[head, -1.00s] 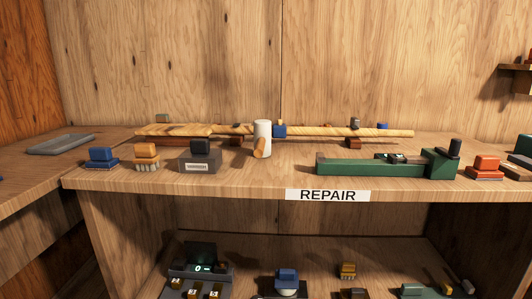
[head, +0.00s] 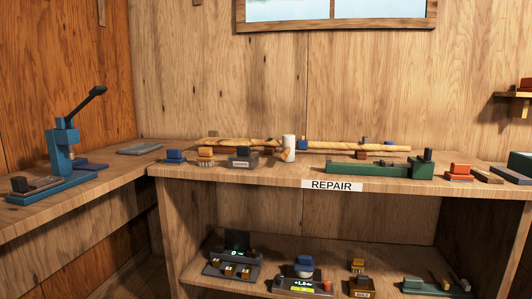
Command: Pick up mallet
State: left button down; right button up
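What looks like the mallet is on the REPAIR bench, near the middle of the head view: a white cylindrical mallet head (head: 290,143) standing upright, with a short orange-brown piece, apparently its handle, low at its front. It stands just in front of a long pale wooden rod (head: 350,147) lying along the bench. Neither gripper shows in the head view.
The REPAIR bench (head: 240,176) holds a green vise-like tool (head: 375,168), a grey block (head: 242,157), brushes and coloured blocks. A blue lever press (head: 60,155) stands on the left bench. A lower shelf (head: 330,262) holds several devices.

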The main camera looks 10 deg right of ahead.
aim_at(287, 151)
jog(key=u, duration=0.7)
jog(key=i, duration=1.25)
jog(key=z, duration=0.3)
